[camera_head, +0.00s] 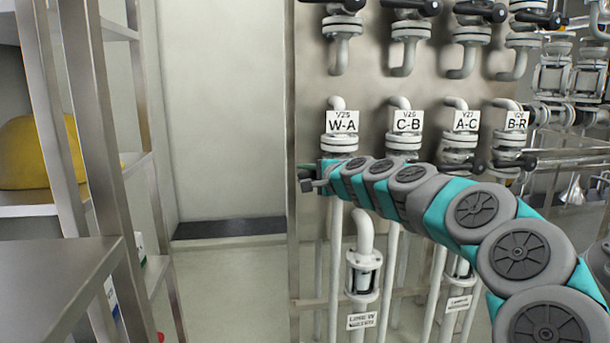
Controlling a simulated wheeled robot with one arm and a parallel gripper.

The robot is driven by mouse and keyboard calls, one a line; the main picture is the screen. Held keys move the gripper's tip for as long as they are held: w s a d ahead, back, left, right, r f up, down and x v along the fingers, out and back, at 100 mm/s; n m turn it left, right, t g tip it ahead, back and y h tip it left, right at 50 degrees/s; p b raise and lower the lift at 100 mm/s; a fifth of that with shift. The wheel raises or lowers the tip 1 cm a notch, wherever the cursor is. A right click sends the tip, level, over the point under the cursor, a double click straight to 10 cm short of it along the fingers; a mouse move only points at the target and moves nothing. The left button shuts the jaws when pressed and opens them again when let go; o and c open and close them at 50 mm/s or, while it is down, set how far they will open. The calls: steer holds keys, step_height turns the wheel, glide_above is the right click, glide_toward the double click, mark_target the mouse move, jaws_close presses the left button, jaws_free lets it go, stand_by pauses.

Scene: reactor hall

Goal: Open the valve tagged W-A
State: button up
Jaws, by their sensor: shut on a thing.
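The valve tagged W-A (341,141) is a white flanged valve on the left of the lower row on the panel. Its white tag (342,122) reads V25 W-A. My arm comes in from the lower right and crosses just below the valve. My gripper (311,182) is at the panel's left edge, just below and left of the valve body. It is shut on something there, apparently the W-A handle. The handle is mostly hidden by my gripper and wrist, so its angle cannot be told.
Valves C-B (405,142), A-C (462,142) and B-R (512,142) stand to the right, with dark handles partly behind my arm. More valves line the upper row. A metal shelf with a yellow object (38,152) stands at left. The floor between (235,270) is clear.

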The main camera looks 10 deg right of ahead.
jaws_close()
steer(key=shift+f, duration=0.1)
stand_by(0.9)
steer(key=d+f+n+h+b, duration=0.1)
steer(key=d+f+n+h, duration=0.1)
steer(key=d+f+n, duration=0.1)
steer(key=d+f+n+g+h+b, duration=0.1)
steer(key=d+f+n+h+b, duration=0.1)
steer(key=d+f+n+h, duration=0.1)
steer(key=d+f+n+h+b, duration=0.1)
steer(key=d+f+n+h, duration=0.1)
steer(key=d+f+n, duration=0.1)
steer(key=shift+d+f+n+g+h, duration=0.15)
steer(key=shift+f+n+h, duration=0.05)
steer(key=shift+f+n, duration=0.2)
steer(key=shift+d+f+n+g+h, duration=0.15)
steer(key=shift+f+n+h, duration=0.1)
steer(key=shift+n, duration=0.25)
steer(key=shift+d+r+n+h+b, duration=0.1)
steer(key=shift+d+n+h+b, duration=0.55)
steer(key=shift+d, duration=0.35)
